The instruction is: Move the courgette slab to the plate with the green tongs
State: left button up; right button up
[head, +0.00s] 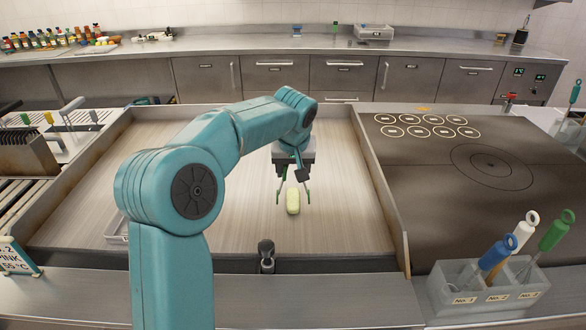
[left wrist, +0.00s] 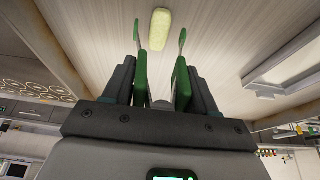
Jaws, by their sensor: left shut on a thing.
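My left gripper (head: 293,160) points down over the slatted pale surface. It is shut on the green tongs (head: 279,195), whose two green arms (left wrist: 140,72) show between the dark fingers in the left wrist view. The tong tips are apart. The courgette slab (head: 293,201), pale yellow-green and oblong, lies on the surface between and just beyond the tips. It also shows in the left wrist view (left wrist: 159,29), with a gap to each tip. A shallow pale tray (head: 116,231) at the left is partly hidden by my arm; I cannot tell whether it is the plate. My right gripper is not in view.
A raised rim (head: 378,190) separates the slatted surface from the dark hotplate (head: 450,195) on the right. A grey holder (head: 470,295) with several handled tools stands at the front right. A small dark upright piece (head: 266,254) stands at the front edge.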

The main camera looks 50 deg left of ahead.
pick_arm(q)
jog(key=shift+p+v, duration=0.6)
jog(key=shift+v, duration=0.55)
notch_tip(320, 180, up, 4)
jog(key=p, duration=0.3)
jog(key=shift+w+a+r, duration=0.1)
jog(key=shift+a, duration=0.1)
jog(key=c, duration=0.7)
jog(key=shift+r+p, duration=1.55)
jog(key=shift+c, duration=0.2)
jog(key=shift+f, duration=0.1)
